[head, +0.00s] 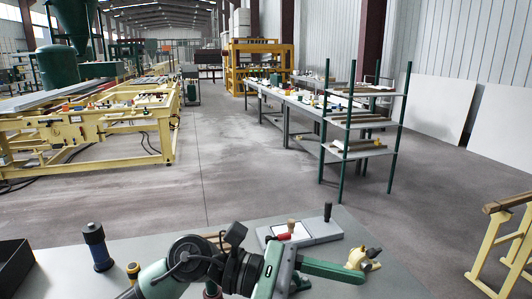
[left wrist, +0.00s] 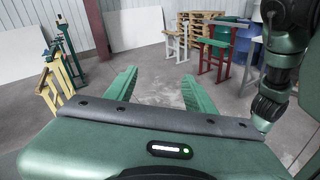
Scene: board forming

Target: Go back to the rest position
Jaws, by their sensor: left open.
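My left gripper (head: 335,270) is low over the grey worktable (head: 70,262) at the bottom of the head view, pointing right. In the left wrist view its two green fingers (left wrist: 158,90) are spread apart, with only floor visible between them. It is open and empty. In the head view one finger is seen side-on and its tip is close to a yellow tool (head: 365,258); I cannot tell whether they touch. My right gripper is in neither view.
On the worktable are a dark blue-handled tool (head: 97,246), a yellow-and-black tool (head: 133,271), a grey plate with a black handle (head: 312,232) and a black tray (head: 12,266). A shelf rack (head: 357,122) and yellow trestle (head: 500,240) stand beyond. Open floor (head: 230,170) lies ahead.

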